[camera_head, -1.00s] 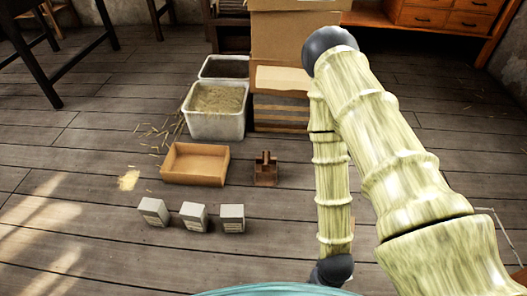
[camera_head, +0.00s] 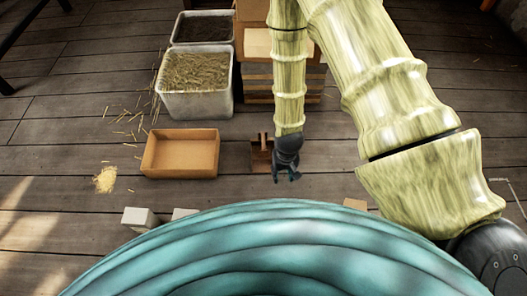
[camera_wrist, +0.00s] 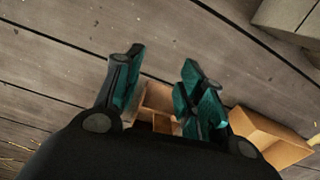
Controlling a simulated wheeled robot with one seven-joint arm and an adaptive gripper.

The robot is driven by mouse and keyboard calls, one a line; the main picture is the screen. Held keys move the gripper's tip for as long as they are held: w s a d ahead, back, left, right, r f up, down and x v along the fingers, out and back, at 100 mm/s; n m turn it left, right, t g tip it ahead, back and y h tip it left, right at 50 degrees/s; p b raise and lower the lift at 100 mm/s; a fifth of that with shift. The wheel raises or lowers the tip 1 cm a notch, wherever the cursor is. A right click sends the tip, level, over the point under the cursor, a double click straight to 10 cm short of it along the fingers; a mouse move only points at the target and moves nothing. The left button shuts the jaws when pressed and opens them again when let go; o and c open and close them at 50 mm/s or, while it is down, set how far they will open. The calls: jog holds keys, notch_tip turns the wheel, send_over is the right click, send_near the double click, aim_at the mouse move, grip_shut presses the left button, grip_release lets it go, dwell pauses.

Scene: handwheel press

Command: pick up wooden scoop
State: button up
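The wooden scoop (camera_head: 259,157), small and brown with an upright part, stands on the floor just right of the wooden tray. My gripper (camera_head: 287,177) points down at the scoop's right side and covers part of it in the head view. In the wrist view, my gripper (camera_wrist: 163,60) has its two teal fingers spread apart with nothing held between the tips. The scoop (camera_wrist: 160,108) shows beyond and between the fingers, partly hidden by them. I cannot tell whether any finger touches it.
The shallow tray (camera_head: 181,154) is left of the scoop, with a straw bin (camera_head: 195,85) and a dark-filled bin (camera_head: 203,28) behind. Stacked boxes (camera_head: 283,80) stand behind my gripper. Grey blocks (camera_head: 139,217) lie in front, partly hidden by my body.

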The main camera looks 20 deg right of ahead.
jog(key=m+b, duration=0.1)
jog(key=b, duration=0.1)
send_near(264, 142)
jog(key=shift+a+f, duration=0.15)
jog(key=shift+a, duration=0.35)
notch_tip(264, 142, down, 5)
jog(key=b, duration=0.3)
jog(key=shift+f, duration=0.15)
jog(key=shift+d+f+b, duration=0.15)
jog(key=shift+f+b, duration=0.95)
jog(key=shift+f, duration=0.2)
jog(key=shift+d+f+b, duration=0.15)
jog(key=shift+f+b, duration=0.9)
jog(key=shift+f, duration=0.25)
grip_shut()
